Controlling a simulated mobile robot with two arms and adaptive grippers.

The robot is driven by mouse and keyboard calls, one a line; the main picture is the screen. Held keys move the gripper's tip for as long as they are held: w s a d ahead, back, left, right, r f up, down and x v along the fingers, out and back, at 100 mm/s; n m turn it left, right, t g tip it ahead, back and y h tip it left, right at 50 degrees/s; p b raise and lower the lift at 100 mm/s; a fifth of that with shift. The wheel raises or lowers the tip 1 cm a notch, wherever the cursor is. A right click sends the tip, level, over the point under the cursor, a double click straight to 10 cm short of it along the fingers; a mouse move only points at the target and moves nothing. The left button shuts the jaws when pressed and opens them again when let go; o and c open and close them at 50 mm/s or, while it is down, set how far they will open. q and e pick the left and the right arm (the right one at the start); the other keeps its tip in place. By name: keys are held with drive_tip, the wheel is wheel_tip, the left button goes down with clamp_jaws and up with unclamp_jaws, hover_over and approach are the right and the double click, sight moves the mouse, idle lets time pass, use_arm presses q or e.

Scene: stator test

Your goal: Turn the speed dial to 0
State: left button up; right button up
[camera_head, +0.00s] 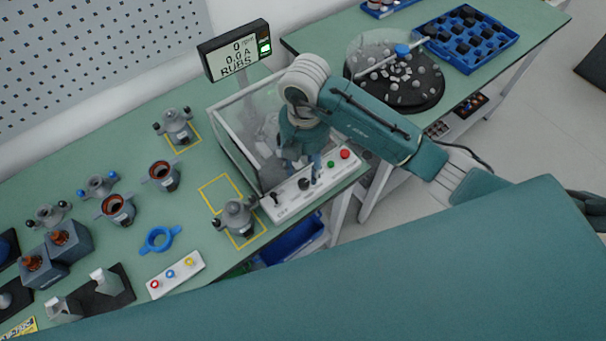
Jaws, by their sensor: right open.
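The white control panel (286,206) sits at the front edge of the green bench. It carries a black speed dial (304,184), a black lever or knob at its left end, and a green button (330,164) and red button (345,154) at its right. The display (238,52) behind reads 0 rpm, 0.0 A and RUBS. The dial's pointer is too small to read.
A clear-walled box (233,143) stands behind the panel. A stator part (238,216) stands in a yellow outline left of it. Several other parts and a white strip with coloured rings (176,275) are on the bench's left. A round black tray (425,92) is on the far bench.

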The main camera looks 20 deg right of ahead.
sight(304, 182)
use_arm(q)
drive_tip(key=s+r, duration=0.1)
drive_tip(key=s, duration=0.4)
use_arm(e)
wheel_tip(304, 182, down, 4)
drive_tip(key=shift+d+r+p, duration=0.1)
drive_tip(key=shift+r+p, duration=0.1)
drive_tip(key=shift+p, duration=0.2)
drive_tip(key=f, duration=0.4)
drive_tip(key=shift+w+p, duration=0.25)
drive_tip(key=shift+p, duration=0.15)
drive_tip(key=shift+f, duration=0.1)
drive_tip(key=shift+c, duration=1)
drive_tip(key=c, duration=0.9)
drive_tip(key=shift+w+f+n+b, duration=0.1)
drive_tip(key=shift+w+n+b, duration=0.05)
drive_tip(key=shift+n+b, duration=0.5)
clamp_jaws()
drive_tip(key=shift+n, duration=0.45)
drive_tip(key=shift+r, duration=0.2)
drive_tip(key=o, duration=1.1)
unclamp_jaws()
drive_tip(key=shift+r, duration=0.1)
use_arm(q)
drive_tip(key=w, duration=0.4)
drive_tip(key=shift+w+d+f, duration=0.1)
drive_tip(key=shift+w+f, duration=0.1)
drive_tip(key=shift+w, duration=0.2)
use_arm(e)
wheel_tip(304, 182, up, 12)
